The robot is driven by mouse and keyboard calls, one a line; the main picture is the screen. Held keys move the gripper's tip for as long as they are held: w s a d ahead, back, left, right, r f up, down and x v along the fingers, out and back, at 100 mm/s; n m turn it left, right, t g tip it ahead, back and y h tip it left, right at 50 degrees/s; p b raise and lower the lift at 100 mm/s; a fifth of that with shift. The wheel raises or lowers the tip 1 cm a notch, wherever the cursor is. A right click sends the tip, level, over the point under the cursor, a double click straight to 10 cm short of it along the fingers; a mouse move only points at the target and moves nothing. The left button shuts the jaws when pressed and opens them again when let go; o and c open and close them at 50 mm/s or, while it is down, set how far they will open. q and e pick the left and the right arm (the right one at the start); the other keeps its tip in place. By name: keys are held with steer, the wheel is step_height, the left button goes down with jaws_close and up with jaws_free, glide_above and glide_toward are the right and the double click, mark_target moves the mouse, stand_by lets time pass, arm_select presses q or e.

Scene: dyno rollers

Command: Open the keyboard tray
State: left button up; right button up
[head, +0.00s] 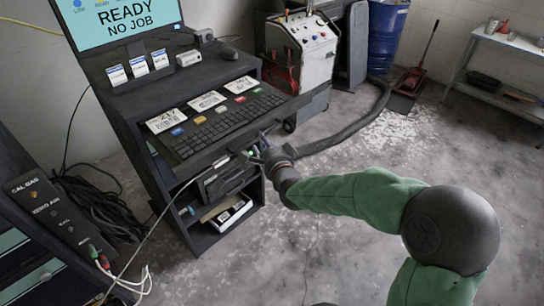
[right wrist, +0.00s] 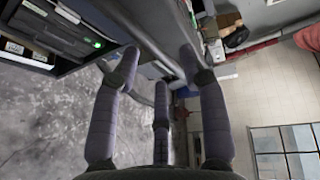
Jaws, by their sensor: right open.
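The keyboard tray (head: 187,165) is part of the dark cabinet. It carries a black keyboard (head: 225,122) with a few coloured keys, and labelled cards lie behind the keys. The keyboard is exposed, but I cannot tell how far the tray is pulled out. My right gripper (head: 268,148) is at the right part of the tray's front edge. In the right wrist view, its fingers (right wrist: 160,62) are spread apart around a dark edge. I cannot tell whether they touch it. My left gripper is out of view.
A monitor (head: 125,18) stands above the tray. A printer (head: 226,181) and an open shelf (head: 232,213) are below it. A gas unit (head: 48,210) with cables is at the left. A white machine (head: 308,50) with a hose stands behind.

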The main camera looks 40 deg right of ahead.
steer(key=v, duration=1)
steer(key=shift+w, duration=0.1)
stand_by(0.3)
steer(key=w+a+f+n+g+y, duration=0.2)
steer(key=a+f+n+g+y, duration=0.25)
steer(key=f, duration=0.75)
steer(key=w+a+f+n+g+y, duration=0.1)
steer(key=a+f+n+g+y, duration=0.15)
steer(key=a+f+n, duration=0.65)
steer(key=s+a+f+n+g, duration=0.1)
steer(key=s+a+f+g, duration=0.1)
steer(key=s+a+f, duration=0.2)
steer(key=s+a+f+n+g+y, duration=0.1)
steer(key=s+a+f+n+g, duration=0.1)
steer(key=f, duration=0.9)
steer(key=s+a+f+n+g+y, duration=0.1)
steer(key=s+a+f+n+g, duration=0.1)
steer(key=s+a+f, duration=0.4)
steer(key=shift+s+a+f+g, duration=0.25)
steer(key=shift+s+f+g, duration=0.4)
steer(key=shift+f+g, duration=0.25)
